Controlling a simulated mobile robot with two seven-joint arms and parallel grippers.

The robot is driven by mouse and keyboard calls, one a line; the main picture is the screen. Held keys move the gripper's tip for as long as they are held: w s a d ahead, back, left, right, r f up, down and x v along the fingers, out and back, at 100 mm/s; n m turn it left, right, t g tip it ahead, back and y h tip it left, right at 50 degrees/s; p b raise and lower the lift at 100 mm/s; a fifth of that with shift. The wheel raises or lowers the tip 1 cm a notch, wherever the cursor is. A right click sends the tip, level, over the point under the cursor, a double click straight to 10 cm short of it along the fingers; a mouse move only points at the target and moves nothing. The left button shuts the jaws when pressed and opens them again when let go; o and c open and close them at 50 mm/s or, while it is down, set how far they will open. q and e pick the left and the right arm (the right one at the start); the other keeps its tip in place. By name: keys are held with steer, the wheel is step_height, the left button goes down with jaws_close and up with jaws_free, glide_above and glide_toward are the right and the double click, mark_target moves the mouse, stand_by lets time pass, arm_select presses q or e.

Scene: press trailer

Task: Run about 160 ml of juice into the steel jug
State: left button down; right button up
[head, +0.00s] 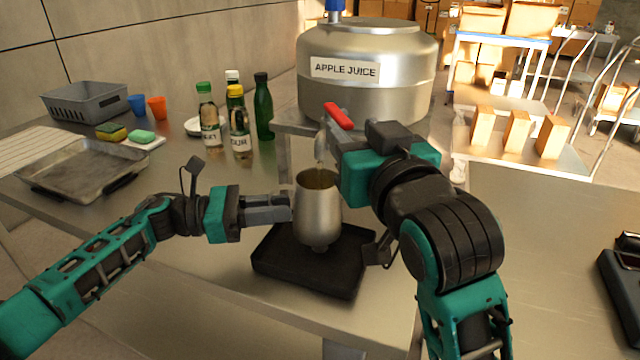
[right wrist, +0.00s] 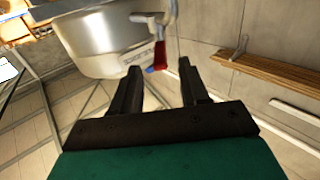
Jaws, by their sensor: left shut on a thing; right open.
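The steel jug (head: 318,217) is upright under the tap spout (head: 320,148), over a black tray (head: 285,258). I cannot tell whether its base touches the tray. My left gripper (head: 291,208) is shut on the jug's left side. Brownish juice shows inside the jug's mouth, but its level is hard to read. The tap has a red lever (head: 338,116), which also shows in the right wrist view (right wrist: 158,58). My right gripper (right wrist: 158,72) is open near the lever, which shows between and beyond its fingers. The tank (head: 365,75) is labelled APPLE JUICE.
Several bottles (head: 238,122) stand left of the tank. A grey basket (head: 88,101), blue and orange cups (head: 157,108), sponges and a metal pan (head: 80,168) are further left. A dark device (head: 625,280) lies on the right counter, whose nearer part looks clear.

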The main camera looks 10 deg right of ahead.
arm_select(q)
steer(key=a, duration=0.7)
steer(key=shift+w, duration=0.15)
arm_select(e)
steer(key=shift+c, duration=0.4)
